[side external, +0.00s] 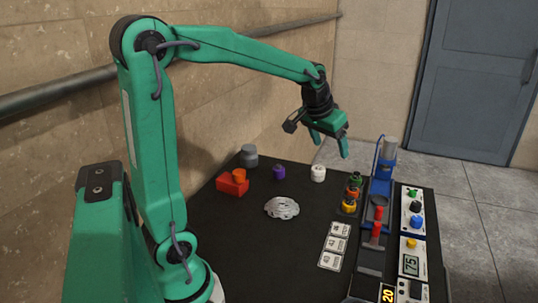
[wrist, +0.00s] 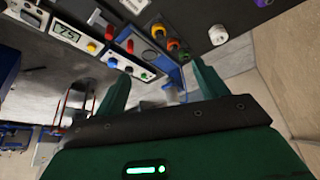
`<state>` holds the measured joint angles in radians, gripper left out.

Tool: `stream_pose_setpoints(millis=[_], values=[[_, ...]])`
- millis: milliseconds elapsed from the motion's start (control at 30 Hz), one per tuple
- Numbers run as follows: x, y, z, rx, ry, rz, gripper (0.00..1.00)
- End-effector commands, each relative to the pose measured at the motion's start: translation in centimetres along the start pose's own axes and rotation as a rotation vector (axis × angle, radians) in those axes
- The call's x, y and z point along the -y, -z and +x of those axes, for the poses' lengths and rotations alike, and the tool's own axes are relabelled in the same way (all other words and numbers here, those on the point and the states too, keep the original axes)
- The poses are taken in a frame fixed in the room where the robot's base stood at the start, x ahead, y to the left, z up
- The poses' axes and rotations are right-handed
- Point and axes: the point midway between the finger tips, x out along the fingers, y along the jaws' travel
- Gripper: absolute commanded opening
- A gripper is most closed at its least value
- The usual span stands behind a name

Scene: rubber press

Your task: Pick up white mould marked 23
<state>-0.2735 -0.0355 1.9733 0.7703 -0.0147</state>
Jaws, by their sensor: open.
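A small white mould (side external: 318,173) stands on the black table near its back edge. A white round piece that looks like the same mould shows at the top of the wrist view (wrist: 218,36). Any number on it is too small to read. My green gripper (side external: 329,146) is open and empty, held in the air above the mould and slightly to its right. Its two fingers (wrist: 161,70) are spread apart in the wrist view with nothing between them.
A purple mould (side external: 279,172) is left of the white one. Green, orange and yellow pieces (side external: 351,194) cluster at its right, beside a blue press (side external: 381,182). A red block (side external: 232,182), grey weight (side external: 249,156), pale coil (side external: 282,208) and number cards (side external: 335,245) lie around. The front left is clear.

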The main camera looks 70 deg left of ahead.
Motion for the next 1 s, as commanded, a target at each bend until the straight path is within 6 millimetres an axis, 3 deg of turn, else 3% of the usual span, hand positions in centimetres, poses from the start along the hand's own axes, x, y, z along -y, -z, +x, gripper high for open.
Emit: stream_pose_setpoints(millis=[200, 500, 800, 1000], values=[[3.2, 3.5, 4.4, 0.017, 0.028, -0.065, 0.72], [8.3, 6.8, 11.2, 0.037, 0.064, -0.151, 0.72], [14.1, 8.2, 18.4, 0.052, 0.097, -0.235, 0.72], [16.7, 8.2, 21.5, 0.057, 0.110, -0.270, 0.72]])
